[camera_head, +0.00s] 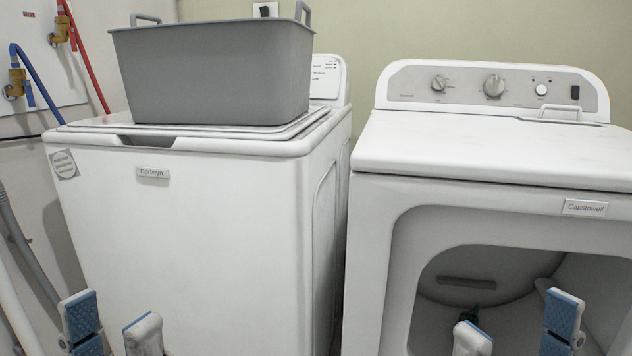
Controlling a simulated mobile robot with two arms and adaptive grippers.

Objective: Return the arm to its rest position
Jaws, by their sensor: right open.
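My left gripper (111,327) is at the bottom left of the head view, in front of the washer. Its two blue-padded fingers stand apart with nothing seen between them. My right gripper (516,328) is at the bottom right, in front of the dryer's opening. Its fingers are wide apart and it looks empty. The lower parts of both grippers and the arms are cut off by the frame's bottom edge.
A white washer (190,230) stands at left with a grey basket (215,75) on its lid. A white dryer (480,150) stands at right; its front opening shows a dark interior (440,262). Hoses (88,60) run along the left wall. A narrow gap separates the machines.

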